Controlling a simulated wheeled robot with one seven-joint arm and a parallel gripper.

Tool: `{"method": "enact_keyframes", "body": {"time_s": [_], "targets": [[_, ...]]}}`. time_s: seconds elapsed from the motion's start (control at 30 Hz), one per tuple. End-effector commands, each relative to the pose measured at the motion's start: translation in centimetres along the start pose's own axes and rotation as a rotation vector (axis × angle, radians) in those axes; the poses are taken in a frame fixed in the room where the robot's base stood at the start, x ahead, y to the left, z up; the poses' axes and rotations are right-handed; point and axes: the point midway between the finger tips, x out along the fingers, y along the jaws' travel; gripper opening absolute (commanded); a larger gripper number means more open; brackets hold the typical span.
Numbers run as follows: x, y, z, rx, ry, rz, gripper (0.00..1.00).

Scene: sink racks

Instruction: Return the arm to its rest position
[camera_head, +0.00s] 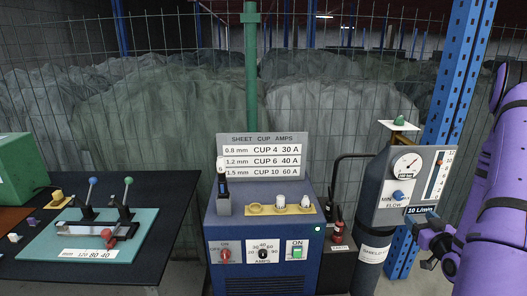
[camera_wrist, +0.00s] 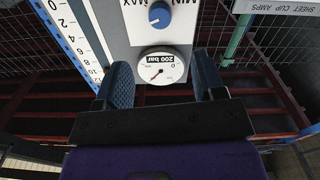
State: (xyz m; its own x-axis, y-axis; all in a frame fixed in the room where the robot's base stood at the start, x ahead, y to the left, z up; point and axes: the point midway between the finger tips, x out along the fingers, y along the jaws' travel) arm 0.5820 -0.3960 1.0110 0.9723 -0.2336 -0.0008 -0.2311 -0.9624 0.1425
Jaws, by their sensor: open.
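My gripper (camera_head: 437,242) is at the right in the head view, at the end of my purple arm, in front of the lower part of the grey gas flow panel (camera_head: 390,210). In the wrist view my gripper (camera_wrist: 165,85) shows two dark blue fingers spread apart with nothing held between them. Beyond the fingers are the panel's round gauge (camera_wrist: 161,70), marked 200 bar, and its blue knob (camera_wrist: 160,14). I cannot tell from these views whether a finger touches the panel.
A blue welding machine (camera_head: 262,240) with knobs and cups stands in the middle. A dark gas cylinder (camera_head: 371,262) stands below the panel. A blue upright post (camera_head: 455,75) is close behind my arm. A dark table (camera_head: 165,190) with a teal lever fixture (camera_head: 100,238) is at left.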

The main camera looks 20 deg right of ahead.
Motion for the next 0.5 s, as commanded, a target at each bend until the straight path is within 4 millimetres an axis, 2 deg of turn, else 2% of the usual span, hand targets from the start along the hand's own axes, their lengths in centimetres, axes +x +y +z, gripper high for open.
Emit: {"method": "enact_keyframes", "body": {"time_s": [0.13, 0.23, 0.5], "targets": [[0.7, -0.3, -0.7, -0.016, -0.019, -0.014, 0.63], [2.0, -0.9, -2.0, -0.047, -0.062, -0.036, 0.63], [5.6, -3.7, -7.4, -0.149, -0.245, -0.086, 0.63]]}}
